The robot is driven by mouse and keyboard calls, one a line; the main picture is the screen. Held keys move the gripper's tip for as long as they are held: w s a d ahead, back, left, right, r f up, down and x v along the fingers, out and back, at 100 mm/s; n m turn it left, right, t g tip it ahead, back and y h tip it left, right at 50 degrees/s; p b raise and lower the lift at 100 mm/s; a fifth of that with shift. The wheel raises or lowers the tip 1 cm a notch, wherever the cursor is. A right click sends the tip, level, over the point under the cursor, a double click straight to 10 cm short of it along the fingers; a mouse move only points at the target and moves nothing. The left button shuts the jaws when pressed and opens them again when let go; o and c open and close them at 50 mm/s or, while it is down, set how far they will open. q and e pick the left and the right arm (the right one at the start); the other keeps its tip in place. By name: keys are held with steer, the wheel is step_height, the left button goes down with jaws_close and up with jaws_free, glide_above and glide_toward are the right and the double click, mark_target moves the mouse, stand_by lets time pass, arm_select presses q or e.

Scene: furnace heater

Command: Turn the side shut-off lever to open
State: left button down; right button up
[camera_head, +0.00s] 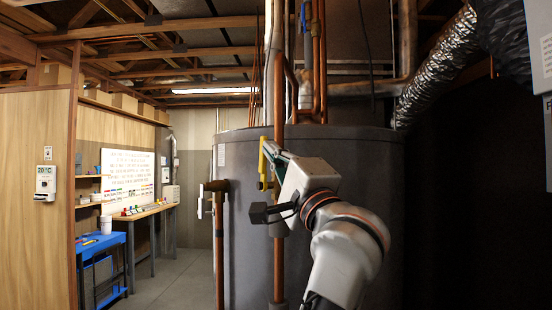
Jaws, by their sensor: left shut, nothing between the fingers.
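The side shut-off lever (262,163) is yellow and stands about upright beside a vertical copper pipe (279,260), in front of the big grey tank (350,150).
Another copper pipe (219,250) stands at the tank's left side. More pipes rise above the tank, and a silver duct (437,70) runs at the upper right. A blue table (100,243) and a workbench (145,212) are at the left. The floor (175,275) between is clear.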

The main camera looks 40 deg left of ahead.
arm_select(q)
steer(key=shift+w+a+r, duration=0.15)
steer(key=shift+a+r, duration=0.05)
steer(key=shift+a, duration=0.1)
stand_by(0.4)
